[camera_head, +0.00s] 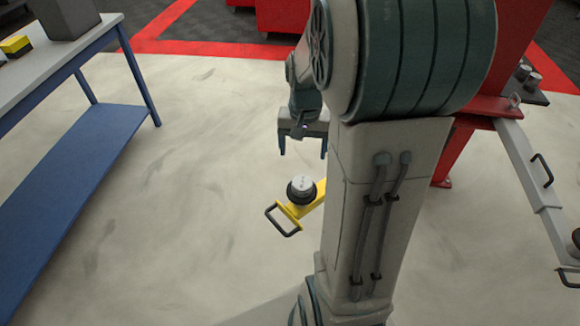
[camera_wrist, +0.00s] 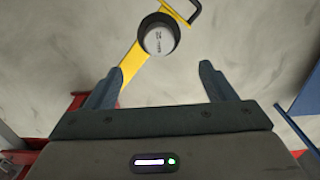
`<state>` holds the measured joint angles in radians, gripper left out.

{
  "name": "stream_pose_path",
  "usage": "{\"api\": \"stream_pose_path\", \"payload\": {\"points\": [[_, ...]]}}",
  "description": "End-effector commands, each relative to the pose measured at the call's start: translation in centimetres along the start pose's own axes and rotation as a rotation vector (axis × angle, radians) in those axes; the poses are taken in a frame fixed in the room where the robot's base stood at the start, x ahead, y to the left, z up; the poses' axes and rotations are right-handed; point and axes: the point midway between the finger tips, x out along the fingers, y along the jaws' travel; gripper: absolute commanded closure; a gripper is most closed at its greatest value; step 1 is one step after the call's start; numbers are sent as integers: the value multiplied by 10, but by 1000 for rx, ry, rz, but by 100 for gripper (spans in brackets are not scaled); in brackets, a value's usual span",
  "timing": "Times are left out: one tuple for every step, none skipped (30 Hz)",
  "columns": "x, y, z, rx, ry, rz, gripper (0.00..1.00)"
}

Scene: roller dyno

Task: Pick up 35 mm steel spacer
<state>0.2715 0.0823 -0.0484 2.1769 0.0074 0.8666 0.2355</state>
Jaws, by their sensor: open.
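A light grey steel cylinder (camera_head: 302,183), which looks like the spacer, sits upright in a dark round cup (camera_head: 300,197) on a yellow arm with a black handle. In the wrist view the cylinder (camera_wrist: 159,41) shows its round top with small dark marking, just beyond and between the fingers. My gripper (camera_head: 303,150) is open and empty, pointing down above and behind the cup in the head view, apart from the cylinder. In the wrist view my gripper (camera_wrist: 162,75) shows two spread blue-grey fingers. The cylinder's lower part is hidden in the cup.
The yellow arm (camera_head: 317,193) runs behind my arm. A red frame (camera_head: 510,60) stands right, with a grey arm (camera_head: 527,175) and small metal cylinders (camera_head: 528,76) on a dark plate. A blue-framed bench (camera_head: 80,150) stands left. The pale floor between is clear.

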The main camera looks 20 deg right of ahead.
Motion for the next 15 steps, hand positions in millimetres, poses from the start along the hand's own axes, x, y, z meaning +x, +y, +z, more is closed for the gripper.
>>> {"api": "stream_pose_path", "payload": {"points": [[6,2,-5,16,-8,3,23],[8,4,-7,24,-11,4,23],[11,4,-8,31,-15,5,23],[14,5,-9,34,-17,6,23],[18,5,-10,37,-18,6,23],[23,5,-10,38,-19,7,23],[28,5,-10,38,-20,7,23],[34,5,-10,37,-20,7,23],[42,5,-8,36,-22,7,23],[48,5,-8,36,-21,7,23],[55,4,-8,35,-22,7,23],[63,4,-8,35,-21,7,23],[68,4,-8,35,-21,7,23],[74,4,-8,35,-22,7,23],[80,4,-8,35,-19,7,23]]}}
